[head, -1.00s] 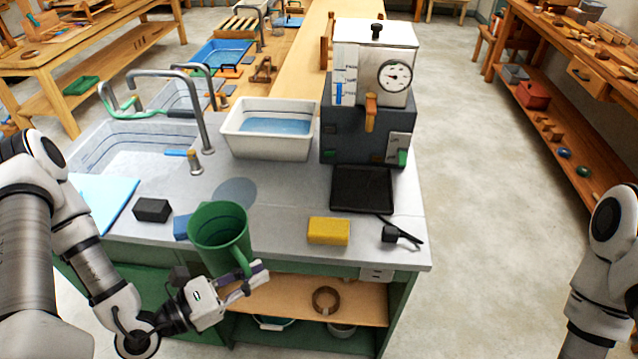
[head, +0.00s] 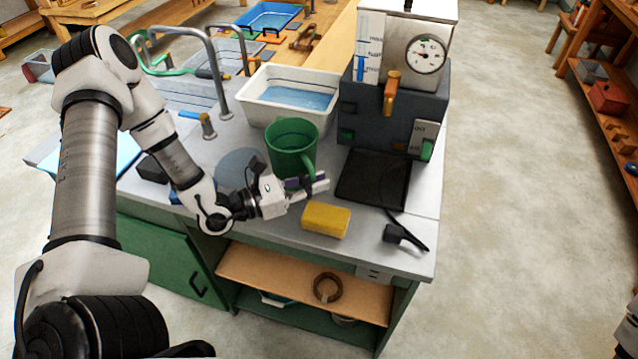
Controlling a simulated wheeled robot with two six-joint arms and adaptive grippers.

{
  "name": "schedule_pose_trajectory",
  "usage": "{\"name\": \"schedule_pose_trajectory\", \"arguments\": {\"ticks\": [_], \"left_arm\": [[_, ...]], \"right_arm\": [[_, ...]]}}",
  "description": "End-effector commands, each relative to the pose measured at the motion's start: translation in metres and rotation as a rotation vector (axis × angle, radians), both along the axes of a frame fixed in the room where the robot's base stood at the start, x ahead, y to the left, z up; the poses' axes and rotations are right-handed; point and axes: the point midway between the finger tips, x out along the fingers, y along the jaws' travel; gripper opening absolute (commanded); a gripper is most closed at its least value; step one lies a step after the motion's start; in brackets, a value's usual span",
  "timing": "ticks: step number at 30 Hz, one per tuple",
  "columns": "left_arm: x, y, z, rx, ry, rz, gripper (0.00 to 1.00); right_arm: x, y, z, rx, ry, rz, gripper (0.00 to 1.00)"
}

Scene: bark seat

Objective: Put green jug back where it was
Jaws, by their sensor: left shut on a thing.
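The green jug (head: 291,146) is upright in the head view, over the counter between the white basin and the black tray. Its handle points toward the front right. My left gripper (head: 308,187) is shut on the jug's handle, at the front of the jug. I cannot tell whether the jug's base touches the counter. A round grey-blue patch (head: 240,168) lies on the counter to the left of the jug, partly hidden by my left gripper. My right gripper is out of view.
A white basin (head: 259,111) of water stands behind the jug. A dark machine with a gauge (head: 385,124) and a black tray (head: 367,190) are to the right. A yellow sponge (head: 326,219) and a black plug (head: 400,237) lie near the front edge. A tap (head: 219,90) rises behind left.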

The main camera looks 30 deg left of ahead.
Motion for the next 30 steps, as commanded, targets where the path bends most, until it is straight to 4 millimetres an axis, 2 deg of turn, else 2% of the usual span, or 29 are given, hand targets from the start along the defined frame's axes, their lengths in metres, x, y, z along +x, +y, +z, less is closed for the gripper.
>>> {"name": "schedule_pose_trajectory", "arguments": {"ticks": [1, 6, 9, 12, 23, 24, 26, 30], "left_arm": [[0.01, 0.002, 0.001, 0.004, -0.003, -0.002, 0.0], [0.032, 0.009, -0.001, 0.002, -0.002, -0.001, 0.0], [0.028, 0.008, -0.024, 0.001, 0.005, -0.004, 0.0], [0.029, 0.008, -0.036, 0.0, 0.002, -0.002, 0.0], [0.029, 0.009, -0.042, -0.002, -0.001, 0.0, 0.0], [0.029, 0.009, -0.042, -0.002, -0.001, 0.0, 0.16], [0.028, 0.009, -0.041, -0.001, 0.0, 0.0, 0.38], [0.028, 0.009, -0.041, -0.001, 0.0, 0.0, 0.38]], "right_arm": [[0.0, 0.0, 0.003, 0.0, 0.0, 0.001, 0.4], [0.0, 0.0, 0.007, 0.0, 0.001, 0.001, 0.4], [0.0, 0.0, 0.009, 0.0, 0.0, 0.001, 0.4], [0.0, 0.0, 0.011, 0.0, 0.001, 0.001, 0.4], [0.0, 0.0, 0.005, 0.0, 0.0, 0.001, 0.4], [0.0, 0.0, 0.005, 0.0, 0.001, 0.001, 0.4], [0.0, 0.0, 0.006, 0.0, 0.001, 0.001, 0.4], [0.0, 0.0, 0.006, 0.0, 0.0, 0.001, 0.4]]}}
